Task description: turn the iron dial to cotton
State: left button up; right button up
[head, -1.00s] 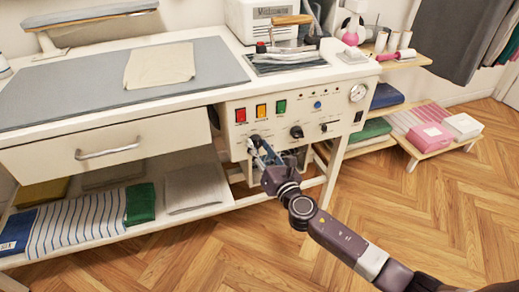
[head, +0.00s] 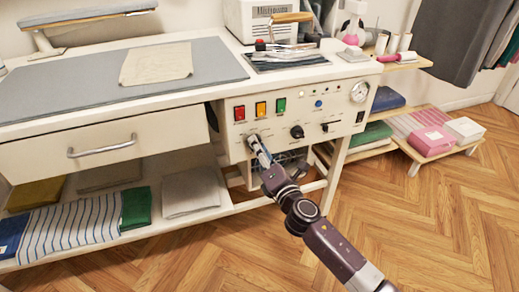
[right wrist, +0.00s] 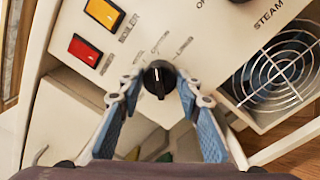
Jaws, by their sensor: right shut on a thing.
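The black iron dial (right wrist: 159,78) sits on the cream control panel (right wrist: 205,50) between the fingertips of my right gripper (right wrist: 160,86). A pale pointer mark shows on the dial and points roughly up in the right wrist view. The small labels around the dial are too blurred to read surely. In the head view my right gripper (head: 259,148) reaches the dial at the left of the panel and mostly hides it. Its fingers are closed on the dial's sides. My left gripper is not in view.
A second black knob (head: 297,132) is to the right on the panel, labelled STEAM in the wrist view. Red (head: 239,113), yellow (head: 261,110) and green (head: 281,105) switches sit above the dial. A drawer (head: 104,150) is to the left. The floor in front is clear.

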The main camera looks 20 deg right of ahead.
dwell(0.4)
jog(key=o, duration=1.2)
jog(key=shift+c, duration=0.2)
jog(key=s+d, duration=0.1)
jog(key=s, duration=1.1)
jog(key=shift+f, duration=0.35)
jog(key=shift+d, duration=0.15)
